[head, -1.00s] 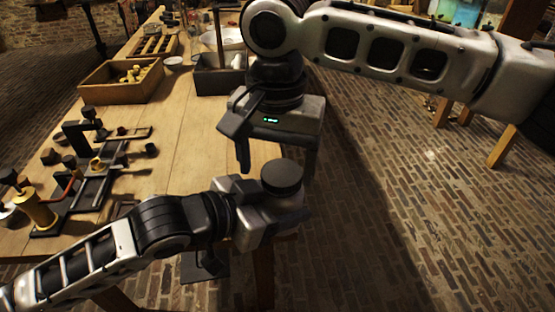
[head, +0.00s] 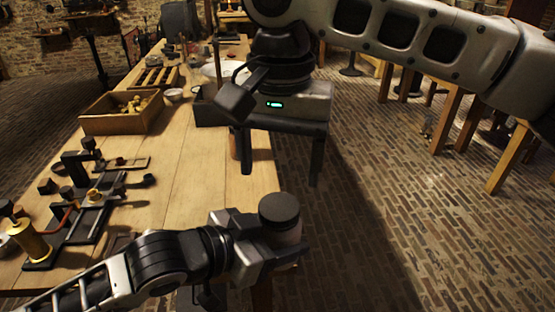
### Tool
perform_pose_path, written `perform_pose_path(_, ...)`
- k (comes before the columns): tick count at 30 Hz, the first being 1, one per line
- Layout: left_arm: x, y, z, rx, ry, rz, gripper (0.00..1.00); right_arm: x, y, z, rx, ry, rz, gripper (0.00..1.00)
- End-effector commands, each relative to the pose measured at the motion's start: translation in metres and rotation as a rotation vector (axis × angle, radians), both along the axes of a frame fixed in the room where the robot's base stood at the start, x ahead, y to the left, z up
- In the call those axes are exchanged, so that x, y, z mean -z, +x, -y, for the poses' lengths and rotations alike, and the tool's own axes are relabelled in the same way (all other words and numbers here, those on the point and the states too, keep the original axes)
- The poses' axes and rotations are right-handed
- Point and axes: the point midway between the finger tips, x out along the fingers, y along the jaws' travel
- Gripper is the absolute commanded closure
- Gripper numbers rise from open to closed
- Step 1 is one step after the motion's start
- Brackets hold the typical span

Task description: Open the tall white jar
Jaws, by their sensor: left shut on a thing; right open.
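The tall white jar (head: 284,236) stands upright near the table's right edge, with a dark round lid (head: 279,208) on top. My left gripper (head: 270,248) is shut on the jar's body from the left; its fingers cover much of the jar. My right gripper (head: 281,176) is open and empty, pointing down, above and beyond the lid and apart from it. The jar's lower part is hidden behind my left gripper.
The wooden table (head: 195,160) runs away from me, with bare wood in its middle. A wooden box (head: 108,124) with yellowish pieces stands at the back left. Metal fixtures (head: 90,205) fill the left side. Brick floor lies to the right.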

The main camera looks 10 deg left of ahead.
Motion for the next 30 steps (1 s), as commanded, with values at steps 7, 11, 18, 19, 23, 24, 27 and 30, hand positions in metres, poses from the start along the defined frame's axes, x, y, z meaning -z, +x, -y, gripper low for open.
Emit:
perform_pose_path(7,-0.001,0.000,0.000,0.000,-0.002,0.003,1.00,0.041,-0.001,0.000,0.001,-0.001,-0.002,0.28)
perform_pose_path(11,-0.001,0.000,0.000,0.000,-0.002,0.003,1.00,0.055,0.000,0.000,0.001,-0.001,0.000,0.28)
perform_pose_path(18,-0.001,0.000,0.000,0.000,-0.002,0.003,1.00,0.065,0.000,0.000,0.001,0.000,0.000,0.28)
perform_pose_path(19,-0.001,0.000,0.000,0.000,-0.002,0.003,1.00,0.065,0.000,0.000,0.001,0.000,0.000,0.28)
perform_pose_path(23,-0.001,0.000,0.000,0.000,-0.002,0.003,1.00,0.065,0.000,0.000,0.001,0.000,0.000,0.28)
perform_pose_path(24,-0.001,0.000,0.000,0.000,-0.002,0.003,1.00,0.065,0.000,0.000,0.001,0.000,0.000,0.33)
perform_pose_path(27,-0.001,0.000,0.000,0.000,-0.002,0.003,1.00,0.065,0.000,0.000,0.001,0.000,0.000,0.61)
perform_pose_path(30,-0.001,0.000,0.000,0.000,-0.002,0.003,1.00,0.065,0.000,0.000,0.001,0.000,0.000,0.74)
